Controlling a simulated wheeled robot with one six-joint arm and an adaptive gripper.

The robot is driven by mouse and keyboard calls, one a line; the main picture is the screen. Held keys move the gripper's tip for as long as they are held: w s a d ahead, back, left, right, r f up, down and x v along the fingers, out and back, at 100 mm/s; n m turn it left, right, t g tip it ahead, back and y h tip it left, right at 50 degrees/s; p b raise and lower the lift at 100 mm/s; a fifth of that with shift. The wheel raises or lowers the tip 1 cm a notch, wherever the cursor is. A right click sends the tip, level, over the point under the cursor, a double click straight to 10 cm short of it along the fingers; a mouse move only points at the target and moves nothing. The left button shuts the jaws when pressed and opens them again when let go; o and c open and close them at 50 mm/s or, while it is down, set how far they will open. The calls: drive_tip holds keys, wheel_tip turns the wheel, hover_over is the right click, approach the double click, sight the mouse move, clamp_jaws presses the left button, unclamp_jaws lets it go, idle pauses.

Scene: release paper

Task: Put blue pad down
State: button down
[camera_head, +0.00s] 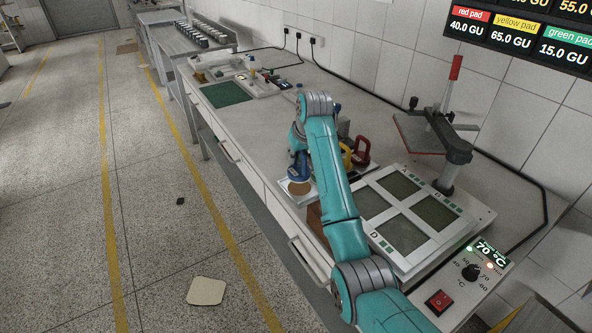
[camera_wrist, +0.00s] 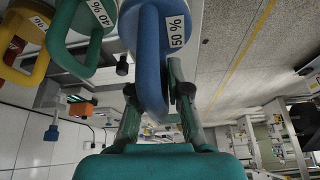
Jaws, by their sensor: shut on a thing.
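The blue pad (camera_head: 298,168) is in my gripper, beside and partly behind my teal arm in the head view. In the wrist view the blue pad (camera_wrist: 150,60) fills the top centre, with a "50 %" label on it. The fingers of my gripper (camera_wrist: 157,92) are shut on its blue handle. In the head view the pad is just behind a brown round disc (camera_head: 299,188) on a small light plate (camera_head: 286,198). I cannot tell whether the pad touches anything below. Its underside is hidden.
A green pad (camera_wrist: 85,50) labelled "40 %" and a yellow pad (camera_wrist: 28,62) stand close beside the blue one. A red pad (camera_head: 361,152) stands near the yellow one. A white panel with dark squares (camera_head: 410,258) and a press (camera_head: 455,150) lie to the right.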

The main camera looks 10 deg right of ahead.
sight(297, 168)
drive_tip(key=shift+f, duration=2.35)
drive_tip(key=c, duration=1.1)
unclamp_jaws()
drive_tip(key=shift+f, duration=0.2)
drive_tip(key=shift+c, duration=0.2)
drive_tip(key=shift+r, duration=0.1)
drive_tip(key=v, duration=1.2)
drive_tip(key=shift+d, duration=0.1)
drive_tip(key=shift+s, duration=0.1)
